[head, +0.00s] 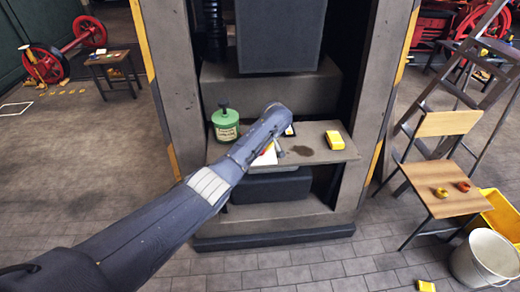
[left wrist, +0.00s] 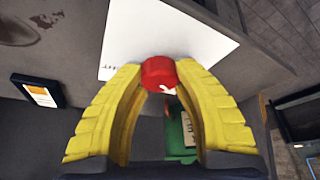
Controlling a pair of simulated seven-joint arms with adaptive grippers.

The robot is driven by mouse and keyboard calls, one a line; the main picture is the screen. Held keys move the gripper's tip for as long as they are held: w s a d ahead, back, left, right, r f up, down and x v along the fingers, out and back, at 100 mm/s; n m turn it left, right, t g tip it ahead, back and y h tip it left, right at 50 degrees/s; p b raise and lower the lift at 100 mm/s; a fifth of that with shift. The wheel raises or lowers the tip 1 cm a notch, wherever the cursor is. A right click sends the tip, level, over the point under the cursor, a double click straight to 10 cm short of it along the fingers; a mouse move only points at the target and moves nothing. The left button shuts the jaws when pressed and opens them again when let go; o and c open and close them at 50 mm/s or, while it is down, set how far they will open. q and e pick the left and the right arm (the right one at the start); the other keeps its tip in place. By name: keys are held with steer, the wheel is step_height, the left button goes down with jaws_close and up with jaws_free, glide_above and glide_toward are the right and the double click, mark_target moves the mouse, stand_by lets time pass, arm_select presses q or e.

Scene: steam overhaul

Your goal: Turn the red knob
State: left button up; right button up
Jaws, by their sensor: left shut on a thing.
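The red knob (left wrist: 158,73) shows in the left wrist view between the yellow fingers of my left gripper (left wrist: 161,76). Both fingertips touch its sides, and the gripper is shut on it. A small white mark is on the knob's face. Behind it is a white sheet or plate (left wrist: 160,35) with some dark lettering. In the head view my left arm reaches to the shelf (head: 325,157) and hides most of the gripper and the knob. My right gripper is in neither view.
A green can (head: 225,124) stands left of my arm on the shelf. A yellow block (head: 334,140) lies to the right, near a dark stain. A dark device (left wrist: 38,91) with an orange-and-white face is nearby. A wooden chair (head: 440,165) and bucket (head: 485,258) stand right.

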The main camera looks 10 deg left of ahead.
arm_select(q)
steer(key=shift+a, duration=0.15)
stand_by(0.4)
steer(key=o, duration=1.3)
steer(key=shift+c, duration=0.2)
steer(key=shift+r, duration=0.1)
steer(key=shift+s+d+r, duration=0.1)
steer(key=shift+d+r, duration=0.2)
steer(key=v, duration=1.1)
steer(key=shift+a+r, duration=0.1)
